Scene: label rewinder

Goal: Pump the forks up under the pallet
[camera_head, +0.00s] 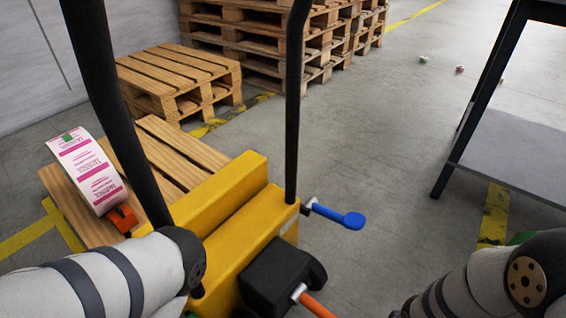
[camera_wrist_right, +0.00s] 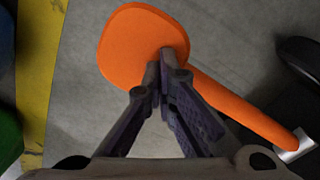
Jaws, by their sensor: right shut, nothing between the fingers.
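A yellow pallet truck (camera_head: 245,205) with a black handle frame stands at the wooden pallet (camera_head: 190,160), its forks hidden. A blue lever (camera_head: 340,215) sticks out at the truck's right. An orange pedal lever (camera_head: 316,305) leaves its base and runs off the bottom edge. In the right wrist view its broad orange paddle (camera_wrist_right: 130,48) shows. My right gripper (camera_wrist_right: 164,75) is shut and empty, its fingertips over the paddle's near edge; I cannot tell if they touch. My left gripper is not visible; only its arm shows.
A low pallet stack (camera_head: 165,85) and a taller stack (camera_head: 250,50) stand behind. A dark-legged table (camera_head: 520,150) stands at the right. Small items lie on the far floor. Grey floor (camera_head: 400,130) is clear between truck and table.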

